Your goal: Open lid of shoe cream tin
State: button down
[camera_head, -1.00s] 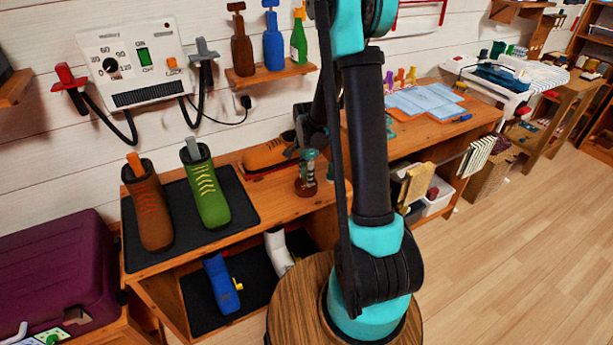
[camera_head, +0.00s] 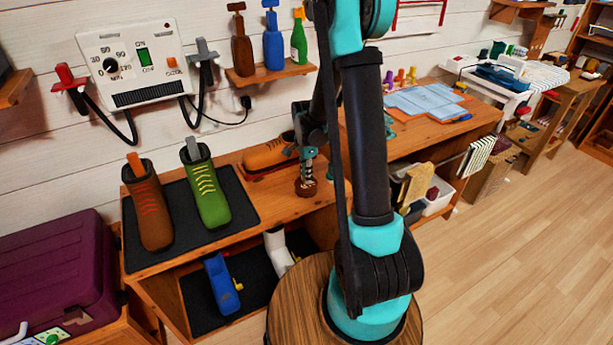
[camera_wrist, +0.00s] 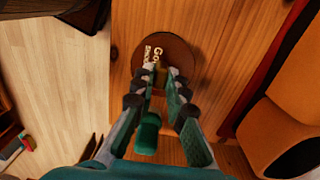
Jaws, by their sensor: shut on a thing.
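The shoe cream tin (camera_head: 306,188) is a small round brown tin on the wooden bench, beside the orange-brown shoe. In the wrist view its round brown top (camera_wrist: 178,51) faces the camera, with pale lettering partly covered by my fingers. My gripper (camera_wrist: 160,80) is at the near edge of the tin. Its fingers are closed on a small brownish tab of the tin's lid (camera_wrist: 161,76), mostly hidden between the fingertips. In the head view my gripper (camera_head: 308,166) comes down on the tin from above. I cannot tell whether the lid is raised.
The orange-brown shoe (camera_head: 268,154) stands close left of the tin; it shows at right in the wrist view (camera_wrist: 285,108). A brown boot (camera_head: 150,205) and a green boot (camera_head: 208,194) stand on a dark mat. Blue papers (camera_head: 425,101) lie on the bench at right.

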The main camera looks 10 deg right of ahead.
jog(key=w+g, duration=0.1)
jog(key=g, duration=0.1)
jog(key=w+r+g+h, duration=0.1)
jog(key=g, duration=0.1)
jog(key=shift+a+r, duration=0.2)
jog(key=shift+a, duration=0.15)
jog(key=c, duration=1.5)
grip_release()
jog(key=shift+c, duration=0.2)
jog(key=shift+r, duration=0.1)
jog(key=v, duration=1.2)
jog(key=shift+a, duration=0.15)
